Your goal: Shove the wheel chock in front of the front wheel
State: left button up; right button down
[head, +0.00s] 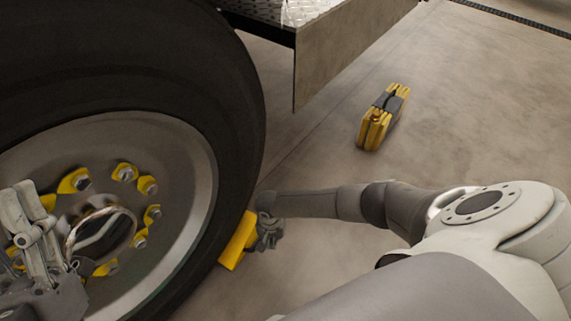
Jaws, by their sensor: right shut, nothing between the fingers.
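The front wheel (180,150), with a black tire, grey rim and yellow lug markers, fills the left of the head view. A yellow wheel chock (237,241) is on the floor at the tire's lower right edge and appears to touch the tire. My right gripper (266,234) is low, right beside the chock on the side away from the wheel. It is shut with nothing in it; whether it touches the chock is hard to tell. My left gripper (32,232) is in front of the wheel rim at the lower left; its jaw opening is unclear.
A yellow and black block-like object (381,117) stands on the floor right of centre. A vehicle step with a hanging panel (345,45) is above the floor at the top.

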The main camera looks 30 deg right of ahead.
pick_arm(q)
jog(key=shift+w+d+f+g+y+p, duration=0.15)
jog(key=shift+w+f+g+y+p, duration=0.15)
jog(key=shift+w+f+g, duration=0.4)
jog(key=shift+w+d+f+g+y+p, duration=0.15)
jog(key=shift+w+f+g+y, duration=0.2)
jog(key=shift+w+f, duration=0.5)
jog(key=shift+r, duration=0.1)
